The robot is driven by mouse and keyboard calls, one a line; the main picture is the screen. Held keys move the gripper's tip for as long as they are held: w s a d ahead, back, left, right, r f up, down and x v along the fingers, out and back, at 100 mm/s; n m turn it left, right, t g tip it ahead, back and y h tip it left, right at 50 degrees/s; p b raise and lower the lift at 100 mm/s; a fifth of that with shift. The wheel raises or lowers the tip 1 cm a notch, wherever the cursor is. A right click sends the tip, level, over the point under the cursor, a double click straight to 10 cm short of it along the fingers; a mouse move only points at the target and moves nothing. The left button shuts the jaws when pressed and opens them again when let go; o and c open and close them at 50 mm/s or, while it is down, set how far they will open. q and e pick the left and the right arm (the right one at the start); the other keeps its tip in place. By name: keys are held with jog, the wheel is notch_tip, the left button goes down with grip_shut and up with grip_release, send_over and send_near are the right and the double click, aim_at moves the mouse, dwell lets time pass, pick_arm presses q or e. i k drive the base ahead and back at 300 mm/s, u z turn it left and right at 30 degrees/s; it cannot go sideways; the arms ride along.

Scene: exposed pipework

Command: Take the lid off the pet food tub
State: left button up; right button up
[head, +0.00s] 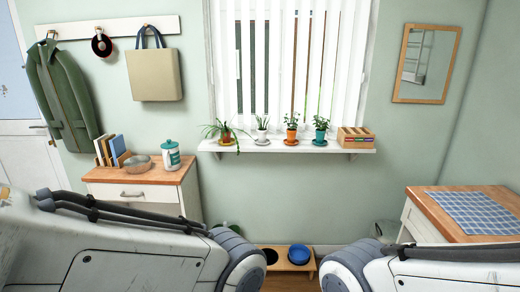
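A white tub with a teal lid (171,155) stands upright on the wooden top of the small white cabinet (131,191) at the left. The lid sits on the tub. The tub is small in the head view, and its label cannot be read. Neither of my grippers is in view. Only thick links of my two arms show along the bottom of the picture, well in front of the cabinet.
A metal bowl (138,163) and upright books (110,150) stand left of the tub. Several potted plants line the windowsill (286,146). A blue bowl (299,254) sits in a wooden floor stand. A checked cloth (481,211) lies on the right-hand table.

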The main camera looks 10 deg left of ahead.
aim_at(170, 145)
jog(key=i, duration=1.15)
jog(key=u, duration=1.95)
jog(key=i, duration=2.75)
jog(key=z, duration=1.55)
